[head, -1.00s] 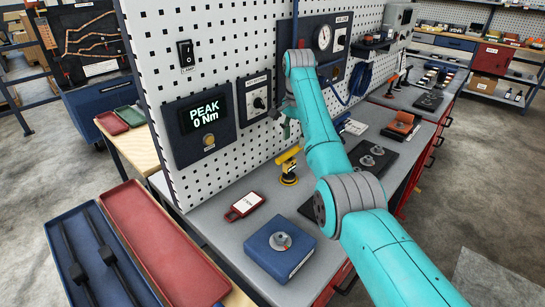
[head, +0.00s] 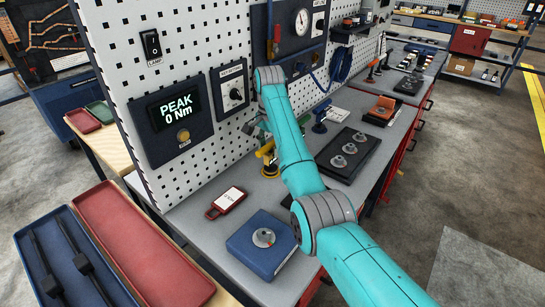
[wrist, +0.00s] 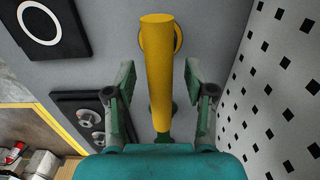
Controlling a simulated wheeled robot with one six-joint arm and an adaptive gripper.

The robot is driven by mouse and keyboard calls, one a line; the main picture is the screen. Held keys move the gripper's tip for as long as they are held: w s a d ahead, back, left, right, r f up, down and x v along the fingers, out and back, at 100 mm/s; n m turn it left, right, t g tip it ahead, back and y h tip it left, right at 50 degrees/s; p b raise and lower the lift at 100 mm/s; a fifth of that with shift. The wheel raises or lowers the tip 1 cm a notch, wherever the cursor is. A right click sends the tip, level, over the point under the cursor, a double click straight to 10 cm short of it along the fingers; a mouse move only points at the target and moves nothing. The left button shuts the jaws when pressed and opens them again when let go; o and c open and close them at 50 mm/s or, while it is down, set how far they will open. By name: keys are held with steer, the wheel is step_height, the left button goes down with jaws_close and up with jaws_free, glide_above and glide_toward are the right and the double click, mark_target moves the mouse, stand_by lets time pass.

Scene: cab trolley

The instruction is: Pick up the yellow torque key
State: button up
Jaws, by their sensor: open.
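The yellow torque key (head: 269,166) stands upright on the grey bench near the pegboard, with a long yellow bar across its top. In the wrist view its yellow bar (wrist: 158,70) runs up the middle of the picture, with a round yellow part behind its far end. My gripper (wrist: 160,78) is open, with one green finger on each side of the bar and visible gaps to it. In the head view my gripper (head: 257,127) is close above and behind the key, partly hidden by my arm.
A blue block with a grey knob (head: 263,237) and a red tag (head: 227,202) are in front of the key. A black tray with knobs (head: 366,154) lies right. The pegboard (head: 185,60) rises close behind. A blue stand (head: 320,117) is nearby.

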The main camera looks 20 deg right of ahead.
step_height(320, 180, down, 2)
steer(key=shift+a+f, duration=0.1)
steer(key=shift+f, duration=0.15)
steer(key=shift+c, duration=0.2)
jaws_close()
